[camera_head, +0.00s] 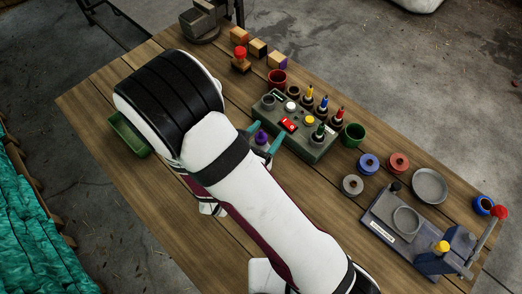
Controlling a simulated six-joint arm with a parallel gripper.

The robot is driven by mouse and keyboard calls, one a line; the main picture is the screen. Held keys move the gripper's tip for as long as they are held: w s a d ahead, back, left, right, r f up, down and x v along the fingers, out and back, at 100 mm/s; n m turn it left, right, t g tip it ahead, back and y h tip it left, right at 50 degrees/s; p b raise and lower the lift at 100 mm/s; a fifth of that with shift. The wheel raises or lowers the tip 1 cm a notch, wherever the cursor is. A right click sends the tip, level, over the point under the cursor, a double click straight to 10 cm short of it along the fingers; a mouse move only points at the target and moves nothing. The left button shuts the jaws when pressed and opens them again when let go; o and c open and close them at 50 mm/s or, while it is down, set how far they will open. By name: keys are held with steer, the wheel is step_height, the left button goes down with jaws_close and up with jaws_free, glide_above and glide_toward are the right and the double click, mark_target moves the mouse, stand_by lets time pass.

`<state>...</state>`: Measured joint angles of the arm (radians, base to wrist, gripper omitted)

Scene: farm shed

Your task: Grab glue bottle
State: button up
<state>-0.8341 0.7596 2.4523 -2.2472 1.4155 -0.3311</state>
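I cannot tell which piece is the glue bottle. My arm hides the table's middle and the gripper's body.
Spools (398,163) and a grey dish (429,186) lie to the right, near a clamp-like fixture (393,226). Wooden blocks (257,47) and a red-topped stamp (240,58) stand at the back. A green tray (129,135) lies left.

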jaws_close()
stand_by(1.2)
